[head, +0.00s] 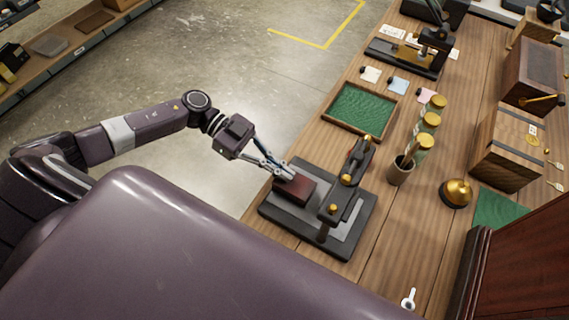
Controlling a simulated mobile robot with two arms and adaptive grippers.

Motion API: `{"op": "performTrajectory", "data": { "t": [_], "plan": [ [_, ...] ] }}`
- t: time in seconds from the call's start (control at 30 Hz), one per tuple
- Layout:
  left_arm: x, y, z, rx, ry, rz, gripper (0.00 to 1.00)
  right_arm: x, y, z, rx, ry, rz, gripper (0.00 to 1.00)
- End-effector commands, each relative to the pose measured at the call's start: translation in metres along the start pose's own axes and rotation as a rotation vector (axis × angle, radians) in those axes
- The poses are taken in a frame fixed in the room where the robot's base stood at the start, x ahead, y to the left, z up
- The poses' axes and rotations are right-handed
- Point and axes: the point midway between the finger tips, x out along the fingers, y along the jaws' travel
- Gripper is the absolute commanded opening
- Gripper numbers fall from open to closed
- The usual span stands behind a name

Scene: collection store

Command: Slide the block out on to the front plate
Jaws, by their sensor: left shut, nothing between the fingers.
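A dark red-brown block (294,189) lies on the grey plate of a small black press (333,248) at the edge of the wooden bench. The block sits on the left part of the plate, beside the press's upright bridge with brass knobs (347,180). My left gripper (285,174) is shut, its fingertips at the block's upper edge. I cannot tell whether they touch it. Nothing shows between the fingers. My right gripper is not in view.
A green-lined tray (327,119) lies behind the press. A brush cup (401,170), several brass-lidded jars (424,143) and a brass bell (456,193) stand to the right. A wooden box (507,148) is farther right. Bare bench lies right of the press.

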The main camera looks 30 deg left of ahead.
Motion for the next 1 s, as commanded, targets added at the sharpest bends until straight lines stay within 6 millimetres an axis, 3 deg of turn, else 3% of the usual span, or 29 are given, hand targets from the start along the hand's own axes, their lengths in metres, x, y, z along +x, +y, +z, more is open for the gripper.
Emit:
{"op": "performTrajectory", "data": {
  "t": [0.07,0.3,0.6,0.8,1.0],
  "plan": [
    [-0.005,0.002,-0.001,-0.005,-0.004,-0.002,0.00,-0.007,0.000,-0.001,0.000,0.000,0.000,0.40],
    [-0.047,0.000,0.022,-0.003,-0.005,-0.005,0.00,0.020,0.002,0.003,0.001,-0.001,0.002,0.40],
    [-0.101,-0.001,0.038,0.001,0.000,-0.004,0.00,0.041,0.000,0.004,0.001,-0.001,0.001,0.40],
    [-0.115,0.000,0.041,0.000,0.002,-0.003,0.00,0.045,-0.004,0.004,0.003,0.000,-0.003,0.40],
    [-0.115,-0.001,0.041,0.002,0.006,-0.008,0.00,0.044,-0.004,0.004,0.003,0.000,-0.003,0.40]
  ]
}}
